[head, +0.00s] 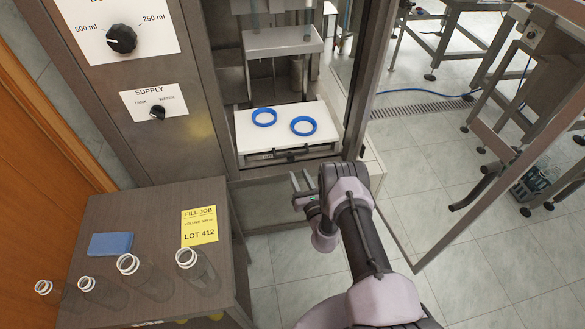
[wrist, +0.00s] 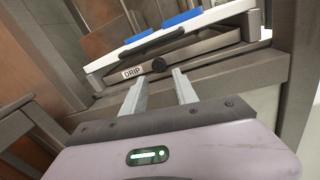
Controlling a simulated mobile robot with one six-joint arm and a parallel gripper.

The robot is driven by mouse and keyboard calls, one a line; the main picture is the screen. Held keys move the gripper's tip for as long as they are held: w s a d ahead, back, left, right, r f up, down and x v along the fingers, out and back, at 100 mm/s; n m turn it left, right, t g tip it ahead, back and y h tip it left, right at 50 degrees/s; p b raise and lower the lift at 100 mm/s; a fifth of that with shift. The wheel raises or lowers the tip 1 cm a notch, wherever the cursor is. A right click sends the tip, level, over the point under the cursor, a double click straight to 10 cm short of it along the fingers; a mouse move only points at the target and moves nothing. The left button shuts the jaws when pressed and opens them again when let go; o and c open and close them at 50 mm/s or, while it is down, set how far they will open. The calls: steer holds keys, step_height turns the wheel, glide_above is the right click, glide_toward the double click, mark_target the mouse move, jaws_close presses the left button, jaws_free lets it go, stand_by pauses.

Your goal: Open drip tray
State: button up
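The drip tray front (head: 292,154) is below a white platform inside the machine in the head view. My gripper (head: 301,180) is in front of and below the tray, at the cabinet opening. In the wrist view my gripper (wrist: 159,82) has its two fingers apart, with nothing between them. The fingertips point toward the tray front near the knob; I cannot tell whether they touch it.
Two blue rings (head: 303,126) lie on the white platform (head: 250,142). A glass door (head: 480,150) stands open at right. A side table (head: 150,215) at lower left holds several clear bottles, a blue sponge (head: 110,244) and a yellow note (head: 199,225).

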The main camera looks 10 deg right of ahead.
mark_target(291, 160)
steer(key=w, duration=0.1)
steer(key=w+b, duration=0.1)
steer(key=w, duration=0.3)
steer(key=shift+w+a+f+b, duration=0.1)
steer(key=shift+a+b, duration=0.25)
steer(key=shift+a, duration=0.05)
steer(key=shift+w+a, duration=0.1)
steer(key=shift+w, duration=0.55)
jaws_close()
stand_by(0.4)
